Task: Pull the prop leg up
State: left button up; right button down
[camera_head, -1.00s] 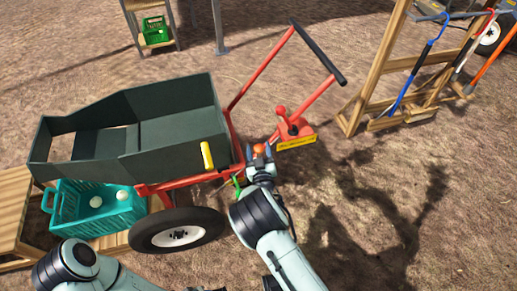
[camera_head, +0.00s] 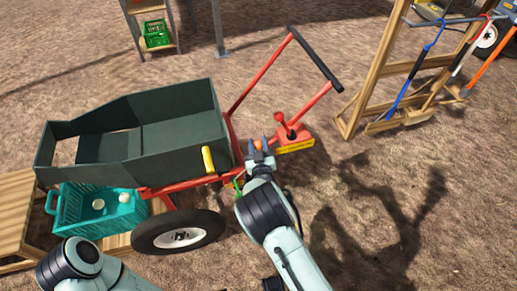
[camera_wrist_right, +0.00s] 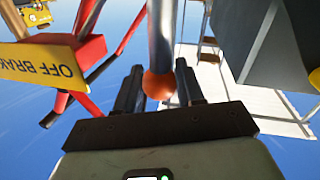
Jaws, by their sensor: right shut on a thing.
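The green cart (camera_head: 175,130) with a red frame stands left of centre. At its front, the prop leg shows in the right wrist view as a grey metal post (camera_wrist_right: 162,35) with an orange ball knob (camera_wrist_right: 158,85) at its end. The orange knob also shows in the head view (camera_head: 258,144). My right gripper (camera_head: 262,147) is shut on the knob, with one dark finger on each side of it in the right wrist view (camera_wrist_right: 160,88). The leg's far end is hidden. My left arm shows at the bottom left, but its gripper is out of view.
A red lever base with a yellow label (camera_head: 295,145) is just right of my right gripper. The red pull handle (camera_head: 318,62) rises behind it. A teal crate (camera_head: 112,215) with white objects sits left of the wheel (camera_head: 178,232). A wooden tool rack (camera_head: 375,95) stands right.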

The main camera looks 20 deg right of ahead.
notch_tip(320, 180, up, 7)
jog(key=shift+r+p, duration=0.1)
jog(key=shift+p, duration=1.15)
pick_arm(q)
jog(key=r, duration=0.1)
jog(key=s+r, duration=0.2)
jog(key=shift+d+r+g, duration=0.15)
jog(key=shift+d+g, duration=0.05)
jog(key=shift+g, duration=0.2)
pick_arm(e)
jog(key=shift+w+r, duration=0.1)
jog(key=shift+r, duration=0.25)
jog(key=c, duration=0.7)
grip_release()
jog(key=shift+c, duration=0.2)
jog(key=shift+s, duration=0.2)
jog(key=shift+s, duration=0.25)
jog(key=s+a, duration=0.2)
jog(key=s, duration=1)
jog(key=shift+s, duration=0.25)
